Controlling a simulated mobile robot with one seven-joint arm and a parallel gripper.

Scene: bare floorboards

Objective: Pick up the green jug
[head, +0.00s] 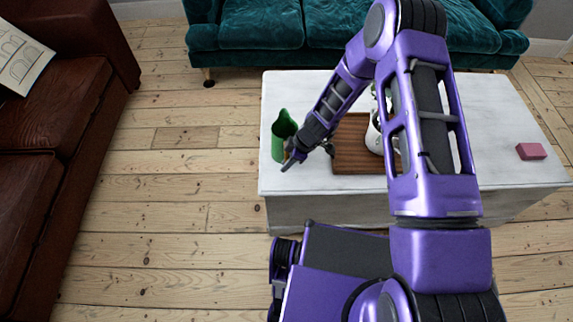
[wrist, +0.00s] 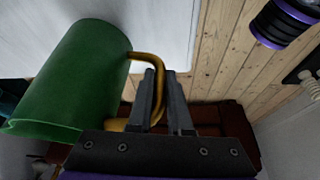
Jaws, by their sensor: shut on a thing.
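The green jug (head: 283,127) stands at the left edge of the white table (head: 232,0). It also shows in the wrist view (wrist: 75,80), tilted in the picture, with a yellow-brown handle (wrist: 150,58) on its side. My gripper (head: 292,160) is at the jug's near side. In the wrist view its two dark fingers (wrist: 165,95) are on either side of the handle, close together, shut on it. The lower part of the handle is partly hidden by the fingers. I cannot tell whether the jug's base touches the table.
The table's bare top (head: 500,110) is clear to the right, apart from a pink block (head: 531,151). A brown wooden tray (head: 350,160) with a white pot (head: 374,137) is right of the jug. A teal sofa (head: 260,25) is behind, a brown sofa (head: 50,150) at left.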

